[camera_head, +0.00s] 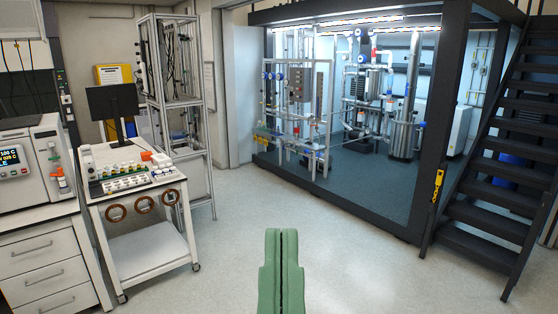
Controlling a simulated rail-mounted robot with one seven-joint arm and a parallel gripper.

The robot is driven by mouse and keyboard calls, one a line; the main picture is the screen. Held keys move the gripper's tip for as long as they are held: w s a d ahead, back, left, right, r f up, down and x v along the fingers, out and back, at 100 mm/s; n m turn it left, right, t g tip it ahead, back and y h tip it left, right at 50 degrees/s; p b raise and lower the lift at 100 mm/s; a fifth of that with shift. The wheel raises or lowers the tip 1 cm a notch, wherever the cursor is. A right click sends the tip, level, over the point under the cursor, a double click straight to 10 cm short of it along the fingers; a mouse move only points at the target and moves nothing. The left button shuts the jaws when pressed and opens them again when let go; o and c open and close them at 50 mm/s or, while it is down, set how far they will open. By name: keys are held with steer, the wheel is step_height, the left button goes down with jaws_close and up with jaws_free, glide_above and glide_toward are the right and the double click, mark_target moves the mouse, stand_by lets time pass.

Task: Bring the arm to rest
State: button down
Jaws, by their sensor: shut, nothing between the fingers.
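My gripper (281,232) is at the bottom centre of the head view, with its two green fingers upright and side by side. Only a thin dark line shows between them, and nothing is held. It is over the open floor (300,215), apart from every other thing. The rest of my arm is below the picture edge.
A wheeled cart (150,240) with vials and a monitor (113,101) stands at left, beside a drawer bench (45,265) with an instrument. A metal frame rack (180,120) is behind. A lit process enclosure (345,205) fills the back. Dark stairs (500,190) stand at right.

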step_height(320, 180, up, 23)
steer(key=p, duration=1.9)
steer(key=shift+a, duration=0.15)
